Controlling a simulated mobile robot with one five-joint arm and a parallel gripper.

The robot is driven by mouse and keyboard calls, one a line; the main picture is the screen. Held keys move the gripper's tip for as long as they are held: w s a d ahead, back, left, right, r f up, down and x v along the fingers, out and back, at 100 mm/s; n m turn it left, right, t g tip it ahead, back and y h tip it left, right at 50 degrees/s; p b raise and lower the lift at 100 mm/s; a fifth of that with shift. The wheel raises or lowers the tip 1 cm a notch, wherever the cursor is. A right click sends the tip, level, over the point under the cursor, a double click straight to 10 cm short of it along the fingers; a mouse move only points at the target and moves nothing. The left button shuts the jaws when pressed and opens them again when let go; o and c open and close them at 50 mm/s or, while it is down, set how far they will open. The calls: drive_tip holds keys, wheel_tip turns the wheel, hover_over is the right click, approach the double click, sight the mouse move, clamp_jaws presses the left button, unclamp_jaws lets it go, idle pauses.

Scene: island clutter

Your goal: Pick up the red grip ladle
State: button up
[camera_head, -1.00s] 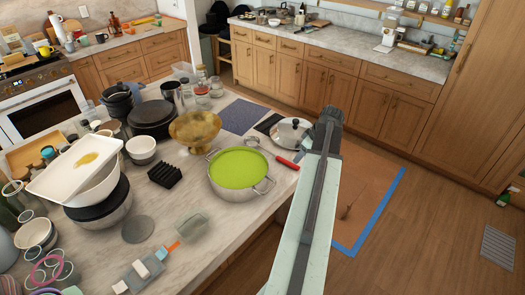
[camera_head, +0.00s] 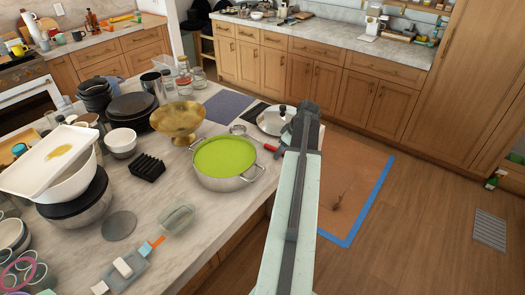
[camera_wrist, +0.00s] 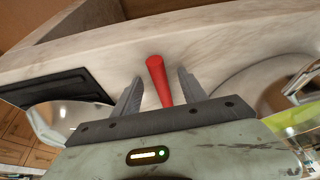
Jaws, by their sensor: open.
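The red grip ladle shows its red handle (camera_head: 270,147) on the island counter, between the green-filled pot and a lidded pan. In the wrist view the red handle (camera_wrist: 157,80) points away between the two fingers, with counter visible on both sides. My gripper (camera_wrist: 160,75) is open and its fingers stand apart on either side of the handle. I cannot tell whether they touch it. In the head view my gripper's end (camera_head: 303,122) is just right of the handle, and its fingertips are mostly hidden. The handle's near end is hidden behind my gripper body in the wrist view.
The steel pot (camera_head: 222,182) with green contents stands left of the ladle. A lidded pan (camera_head: 272,122) is close behind it. A gold bowl (camera_head: 178,118) and a dark rack (camera_head: 147,167) stand farther left. The counter's edge runs near my arm, with open floor to the right.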

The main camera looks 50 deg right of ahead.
drive_tip(key=shift+r, duration=0.1)
clamp_jaws()
drive_tip(key=shift+r, duration=0.1)
wheel_tip(320, 180, up, 10)
drive_tip(key=p, duration=1)
drive_tip(key=c, duration=0.6)
unclamp_jaws()
drive_tip(key=shift+c, duration=0.2)
clamp_jaws()
